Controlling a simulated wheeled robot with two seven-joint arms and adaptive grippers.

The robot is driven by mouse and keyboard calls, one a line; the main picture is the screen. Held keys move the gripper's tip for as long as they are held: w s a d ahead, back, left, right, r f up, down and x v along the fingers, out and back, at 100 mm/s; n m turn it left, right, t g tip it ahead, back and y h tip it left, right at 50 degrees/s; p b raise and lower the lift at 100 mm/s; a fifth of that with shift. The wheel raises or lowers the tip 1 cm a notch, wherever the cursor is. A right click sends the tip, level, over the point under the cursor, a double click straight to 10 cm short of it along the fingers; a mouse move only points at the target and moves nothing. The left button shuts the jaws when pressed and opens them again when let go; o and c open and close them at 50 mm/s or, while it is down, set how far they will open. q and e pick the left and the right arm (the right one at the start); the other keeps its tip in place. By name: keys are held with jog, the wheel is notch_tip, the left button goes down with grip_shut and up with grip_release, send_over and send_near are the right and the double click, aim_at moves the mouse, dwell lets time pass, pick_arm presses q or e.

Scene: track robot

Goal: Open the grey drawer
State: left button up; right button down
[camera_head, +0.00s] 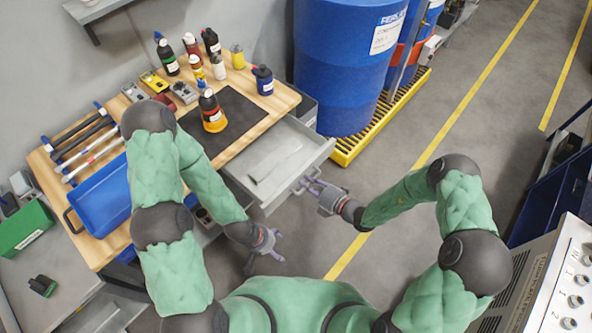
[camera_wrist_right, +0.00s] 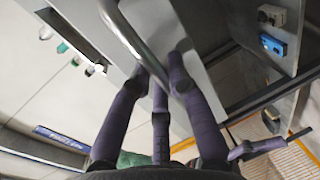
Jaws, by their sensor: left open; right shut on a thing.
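The grey drawer (camera_head: 292,134) stands pulled out from under the wooden workbench, its inside visible from above. A pale flat patch or sheet shows on its floor, too unclear to name. My right gripper (camera_head: 308,185) is at the drawer's front, shut on its handle. In the right wrist view the metal handle bar (camera_wrist_right: 122,30) passes between my purple fingers, close to the grey drawer front (camera_wrist_right: 84,32). My left gripper (camera_head: 278,247) is open and empty, below and left of the drawer, apart from it.
The workbench (camera_head: 262,127) carries bottles, a dark mat (camera_head: 240,114), small devices and a blue bin (camera_head: 101,196). Blue barrels (camera_head: 340,70) stand on a yellow pallet (camera_head: 352,146) right of the drawer. A grey cabinet with knobs (camera_head: 560,285) is at lower right. The floor before the drawer is clear.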

jog(key=shift+f+v, duration=0.25)
jog(key=shift+v, duration=0.95)
jog(key=shift+d, duration=0.1)
jog(key=c, duration=1.4)
grip_release()
jog(key=v, duration=1.2)
jog(key=shift+f, duration=0.1)
